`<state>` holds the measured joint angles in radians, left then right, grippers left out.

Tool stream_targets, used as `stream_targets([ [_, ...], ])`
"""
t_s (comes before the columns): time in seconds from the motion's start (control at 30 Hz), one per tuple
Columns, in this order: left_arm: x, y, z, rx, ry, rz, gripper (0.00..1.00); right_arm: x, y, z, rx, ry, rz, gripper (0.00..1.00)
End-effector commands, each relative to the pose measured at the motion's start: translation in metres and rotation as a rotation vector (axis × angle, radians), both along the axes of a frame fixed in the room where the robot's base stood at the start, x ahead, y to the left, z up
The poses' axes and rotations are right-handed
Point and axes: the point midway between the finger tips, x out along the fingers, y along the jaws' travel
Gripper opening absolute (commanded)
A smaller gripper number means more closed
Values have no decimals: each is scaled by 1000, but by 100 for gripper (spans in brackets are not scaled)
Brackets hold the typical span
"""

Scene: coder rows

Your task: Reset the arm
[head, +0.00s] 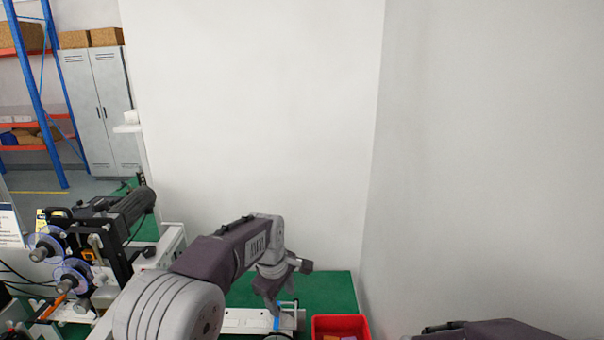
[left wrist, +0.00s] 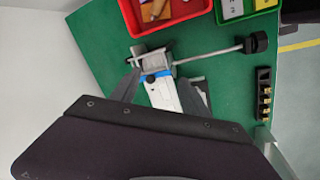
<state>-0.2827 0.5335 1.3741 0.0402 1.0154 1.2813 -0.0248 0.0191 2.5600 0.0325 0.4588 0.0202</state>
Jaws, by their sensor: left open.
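My left arm reaches in from the left in the head view. Its gripper (head: 272,290) points down over the green table (head: 338,284), above a white device. In the left wrist view my left gripper (left wrist: 158,90) is open, with its two dark fingers apart. The white device (left wrist: 162,94), with a blue part and a metal clamp, shows between and beyond the fingers. I cannot tell whether the fingers touch it. Nothing is clearly held. Only a dark link of my right arm shows at the lower right of the head view; its gripper is out of sight.
A red bin (head: 340,321) with items stands right of the left gripper. A green bin (left wrist: 240,8) and a black-knobbed rod (left wrist: 210,54) show in the left wrist view. A machine with reels (head: 75,262) stands at left. Plain walls (head: 250,100) stand behind and right.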

Motion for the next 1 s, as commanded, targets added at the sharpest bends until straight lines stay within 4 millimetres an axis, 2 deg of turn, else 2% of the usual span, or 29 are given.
stream_targets([
  [0.03, -15, 26, 3, 11, 4, 5, 53, 0, 0, 0, 0, 0, 0, 38],
  [0.17, -67, 81, -6, 54, 17, -71, 53, 0, 0, 0, 0, 0, 0, 38],
  [0.2, -86, 94, -12, 69, 23, -114, 53, 0, 0, 0, 0, 0, 0, 38],
  [0.33, -156, 124, -41, 118, 49, -316, 53, 0, 0, 0, 0, 0, 0, 38],
  [0.4, -193, 130, -60, 141, 66, -464, 53, 0, 0, 0, 0, 0, 0, 38],
  [0.5, -235, 132, -88, 164, 97, -711, 53, 0, 0, 0, 0, 0, 0, 38],
  [0.57, -239, 132, -93, 182, 80, -824, 53, 0, 0, 0, 0, 0, 0, 38],
  [0.7, -228, 132, -92, 218, 32, -960, 53, 0, 0, 0, 0, 0, 0, 38],
  [1.0, -228, 131, -92, 220, 33, -979, 53, 0, 0, 0, 0, 0, 0, 38],
])
